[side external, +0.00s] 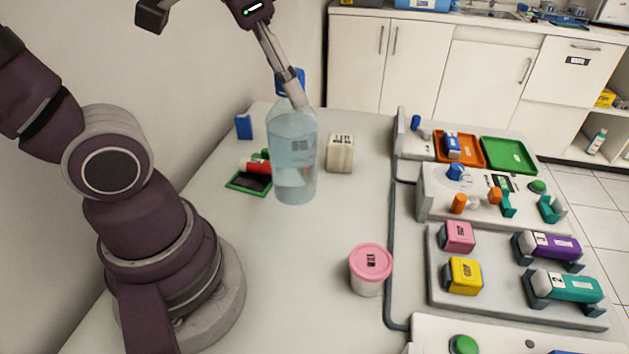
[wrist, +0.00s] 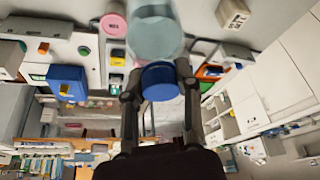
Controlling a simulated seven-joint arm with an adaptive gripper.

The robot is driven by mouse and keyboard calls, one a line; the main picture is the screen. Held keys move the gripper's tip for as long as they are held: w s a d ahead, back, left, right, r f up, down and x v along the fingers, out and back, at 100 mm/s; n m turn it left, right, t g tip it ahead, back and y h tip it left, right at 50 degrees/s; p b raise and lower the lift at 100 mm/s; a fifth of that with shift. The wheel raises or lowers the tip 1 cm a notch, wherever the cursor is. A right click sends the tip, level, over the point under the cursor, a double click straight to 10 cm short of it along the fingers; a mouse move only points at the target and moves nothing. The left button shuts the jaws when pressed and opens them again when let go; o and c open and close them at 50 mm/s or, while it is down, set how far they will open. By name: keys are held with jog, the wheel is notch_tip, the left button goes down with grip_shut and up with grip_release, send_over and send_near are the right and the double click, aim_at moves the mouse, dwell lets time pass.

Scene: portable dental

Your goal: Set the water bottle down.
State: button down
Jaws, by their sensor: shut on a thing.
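The water bottle (side external: 294,155) is clear and pale blue, with a blue cap. It is upright over the table (side external: 300,270) in the side external view. I cannot tell whether its base touches the table. My gripper (side external: 293,88) comes down from above and is shut on the bottle at its cap and neck. In the wrist view the blue cap (wrist: 160,82) lies between the two fingers of my gripper (wrist: 157,75), with the bottle body (wrist: 155,38) beyond it.
Behind the bottle lie a green-edged dark tray (side external: 248,182), a red item (side external: 254,167) and a blue block (side external: 243,127). A beige labelled block (side external: 341,153) stands right of it. A pink-lidded jar (side external: 370,265) is nearer front.

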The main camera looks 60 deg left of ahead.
jog(key=shift+r, duration=0.85)
jog(key=shift+w+d+r+m, duration=0.1)
jog(key=shift+w+d+m, duration=0.1)
jog(key=shift+d+m, duration=0.75)
jog(key=s+d+m+g+h, duration=0.2)
jog(key=s+d+m, duration=0.1)
jog(key=d+m, duration=0.4)
jog(key=s+d+m+g+h, duration=0.1)
jog(key=s+d+m+g, duration=0.3)
jog(key=d, duration=0.6)
notch_tip(320, 180, down, 13)
jog(key=w+t, duration=0.1)
jog(key=t, duration=0.1)
jog(key=shift+w+a+m, duration=0.25)
jog(key=shift+m, duration=0.2)
jog(key=c, duration=0.8)
grip_release()
jog(key=shift+f, duration=0.2)
jog(key=shift+r, duration=0.15)
